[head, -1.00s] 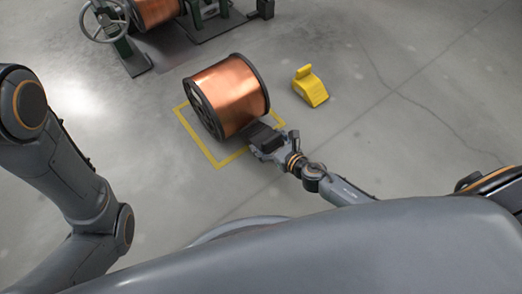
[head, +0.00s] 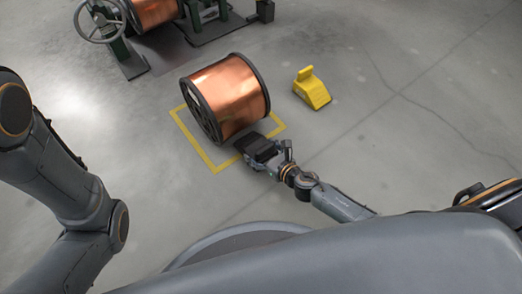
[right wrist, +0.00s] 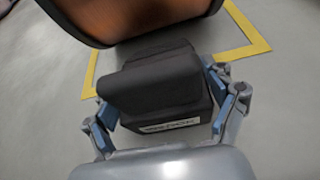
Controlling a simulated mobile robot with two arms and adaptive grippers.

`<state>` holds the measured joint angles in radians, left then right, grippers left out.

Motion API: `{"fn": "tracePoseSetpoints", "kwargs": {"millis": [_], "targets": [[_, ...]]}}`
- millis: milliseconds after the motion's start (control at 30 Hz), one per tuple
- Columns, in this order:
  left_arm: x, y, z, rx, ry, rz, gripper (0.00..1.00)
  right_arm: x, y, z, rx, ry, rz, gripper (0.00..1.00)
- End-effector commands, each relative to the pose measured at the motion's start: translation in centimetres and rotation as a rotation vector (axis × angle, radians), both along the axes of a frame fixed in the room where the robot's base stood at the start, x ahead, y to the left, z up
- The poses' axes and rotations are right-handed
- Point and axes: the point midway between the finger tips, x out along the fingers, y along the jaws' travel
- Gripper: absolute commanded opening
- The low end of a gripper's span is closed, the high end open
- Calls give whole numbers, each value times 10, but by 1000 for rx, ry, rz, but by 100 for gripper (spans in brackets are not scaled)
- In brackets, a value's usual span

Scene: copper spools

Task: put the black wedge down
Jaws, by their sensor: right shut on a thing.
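The black wedge (head: 258,145) is in my right gripper (head: 264,153), just on the near side of the copper spool (head: 226,98). In the right wrist view the wedge (right wrist: 155,85) sits between the blue finger pads, with a white label on its near face. The gripper is shut on it. The spool, with dark flanges, lies on its side, and its edge shows at the top of the right wrist view (right wrist: 140,18). I cannot tell whether the wedge touches the floor. My left arm shows at the left, but its gripper is out of view.
A yellow floor outline (head: 195,148) surrounds the spool's place. A yellow wedge (head: 312,88) stands on the floor right of the spool. A machine with a handwheel (head: 100,20) and another copper spool (head: 153,12) is at the back left. The floor to the right is clear.

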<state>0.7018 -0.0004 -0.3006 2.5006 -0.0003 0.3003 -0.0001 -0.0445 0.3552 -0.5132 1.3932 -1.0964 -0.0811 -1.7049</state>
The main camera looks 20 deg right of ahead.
Motion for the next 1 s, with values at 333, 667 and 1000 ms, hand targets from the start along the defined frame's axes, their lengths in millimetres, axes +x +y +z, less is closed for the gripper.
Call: {"fn": "tracePoseSetpoints", "kwargs": {"millis": [333, 667, 1000], "targets": [[0, 0, -2, 1, 0, 0, 43, 0, 0, -2, 0, 1, 0, 100], [1, 0, 7, 1, 2, 1, 43, -10, -3, 7, 0, 3, 0, 100], [1, 0, 24, 2, 3, 1, 43, -74, -26, 35, 0, 3, -2, 100]]}}
